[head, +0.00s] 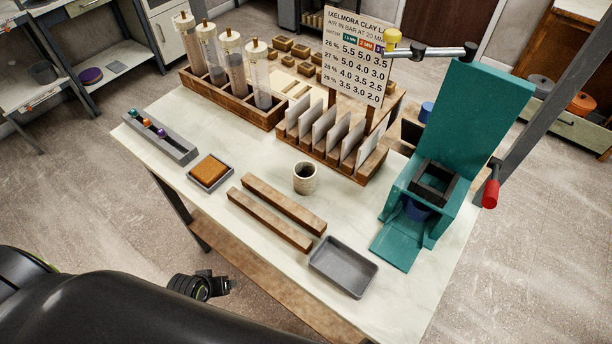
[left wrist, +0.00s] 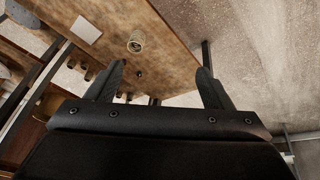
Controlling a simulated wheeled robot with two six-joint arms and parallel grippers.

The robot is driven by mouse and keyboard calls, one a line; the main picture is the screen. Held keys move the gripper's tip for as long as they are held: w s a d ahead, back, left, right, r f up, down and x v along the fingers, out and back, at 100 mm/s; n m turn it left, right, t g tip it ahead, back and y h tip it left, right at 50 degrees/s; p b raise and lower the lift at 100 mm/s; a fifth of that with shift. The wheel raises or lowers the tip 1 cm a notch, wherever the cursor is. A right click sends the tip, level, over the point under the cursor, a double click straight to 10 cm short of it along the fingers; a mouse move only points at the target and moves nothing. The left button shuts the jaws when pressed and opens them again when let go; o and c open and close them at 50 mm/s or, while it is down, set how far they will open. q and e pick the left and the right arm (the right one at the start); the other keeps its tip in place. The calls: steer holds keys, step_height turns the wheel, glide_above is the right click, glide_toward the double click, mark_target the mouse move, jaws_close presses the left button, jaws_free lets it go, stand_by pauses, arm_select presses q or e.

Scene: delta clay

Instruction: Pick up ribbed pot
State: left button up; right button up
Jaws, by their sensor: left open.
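A small beige round pot (left wrist: 136,42) stands on a brown wooden surface (left wrist: 165,65) in the left wrist view; it seems to have rings, but is small there. In the head view, a wooden shelf (head: 262,272) shows below the tabletop, and no pot is visible on its exposed part. A cream cup-like pot (head: 305,178) stands on the tabletop, behind two wooden bars. My left gripper (left wrist: 158,85) is open and empty, with the pot ahead of it and apart from its fingers. Its dark end (head: 215,286) also shows in the head view, in front of the table. My right gripper is not seen.
The pale tabletop (head: 160,108) carries two wooden bars (head: 272,220), a grey tray (head: 343,267), a sponge tray (head: 211,171), a wooden slab rack (head: 325,150) and a teal press (head: 425,180). A table leg (head: 182,212) stands near my left gripper.

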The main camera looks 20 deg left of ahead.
arm_select(q)
steer(key=w+d+r+n+t+h+p, duration=0.1)
steer(key=d+r, duration=0.2)
steer(key=r, duration=0.9)
steer(key=w+d+r+n+t+h+p, duration=0.1)
steer(key=d+r, duration=0.2)
steer(key=r, duration=0.9)
steer(key=n+t+h, duration=0.5)
steer(key=n+h, duration=0.2)
steer(key=n, duration=1.4)
glide_toward(295, 175)
steer(key=v, duration=0.4)
steer(key=shift+w+r, duration=0.1)
steer(key=shift+w, duration=0.35)
steer(key=x, duration=1.1)
steer(key=shift+s+p, duration=0.15)
steer(key=shift+p, duration=0.2)
steer(key=shift+w+d+f, duration=0.5)
steer(key=shift+d, duration=0.05)
steer(key=p+x, duration=0.1)
steer(key=x, duration=0.3)
steer(key=shift+s+f, duration=0.1)
steer(key=shift+f, duration=0.1)
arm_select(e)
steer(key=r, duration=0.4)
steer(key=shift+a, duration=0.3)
